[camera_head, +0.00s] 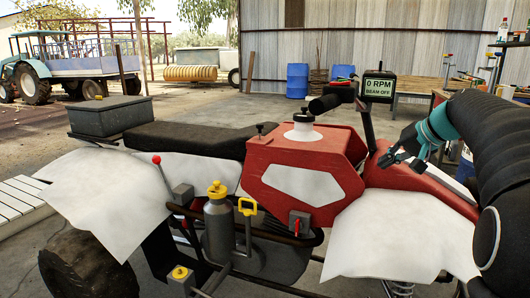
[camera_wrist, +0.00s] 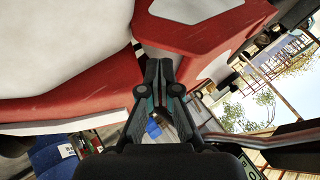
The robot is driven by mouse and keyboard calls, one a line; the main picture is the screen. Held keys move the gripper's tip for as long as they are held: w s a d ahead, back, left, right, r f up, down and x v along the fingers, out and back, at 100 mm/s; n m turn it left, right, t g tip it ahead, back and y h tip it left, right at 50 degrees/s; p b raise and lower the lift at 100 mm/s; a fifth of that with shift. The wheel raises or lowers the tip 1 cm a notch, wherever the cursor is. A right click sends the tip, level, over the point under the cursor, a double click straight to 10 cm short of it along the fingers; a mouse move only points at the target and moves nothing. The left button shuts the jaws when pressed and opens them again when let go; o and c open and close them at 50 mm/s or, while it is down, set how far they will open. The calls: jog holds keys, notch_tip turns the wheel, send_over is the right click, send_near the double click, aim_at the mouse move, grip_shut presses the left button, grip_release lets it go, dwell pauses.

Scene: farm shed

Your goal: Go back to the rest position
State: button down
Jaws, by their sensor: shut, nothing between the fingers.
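My gripper (camera_head: 393,158) shows at the right in the head view, at the end of my black arm. It hangs in the air over the front of a red and white quad bike (camera_head: 310,165). In the wrist view my gripper (camera_wrist: 158,68) points at the red bodywork (camera_wrist: 70,85), with its fingertips together and nothing between them. I cannot tell how far the fingertips are from the bodywork. Part of the quad's front is hidden behind my arm in the head view.
A display (camera_head: 379,87) reading "0 RPM BEAM OFF" stands by the handlebar, close left of my gripper. A grey canister (camera_head: 218,225) and a yellow handle (camera_head: 247,208) are at the quad's near side. Blue barrels (camera_head: 297,80) and a cluttered bench are behind. A tractor (camera_head: 35,65) stands outside.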

jog(key=s+a+f+h, duration=0.1)
jog(key=s+f, duration=0.2)
jog(key=s+a+f+g+h, duration=0.1)
jog(key=s+a+f, duration=0.1)
jog(key=s, duration=0.2)
jog(key=s+a+f+g, duration=0.1)
jog(key=s+f, duration=0.2)
jog(key=s, duration=0.1)
jog(key=shift+a+f+m+h, duration=0.3)
jog(key=shift+a+f+h, duration=0.05)
jog(key=shift+a+h, duration=0.05)
jog(key=s+a+f+n+h, duration=0.1)
jog(key=s+a+f, duration=0.3)
jog(key=s, duration=0.7)
jog(key=s+a+f+n+h, duration=0.1)
jog(key=s+a+f+n, duration=0.2)
jog(key=s, duration=0.7)
jog(key=shift+s+a+f+n, duration=0.4)
jog(key=shift+a+f, duration=0.55)
jog(key=shift+a, duration=0.6)
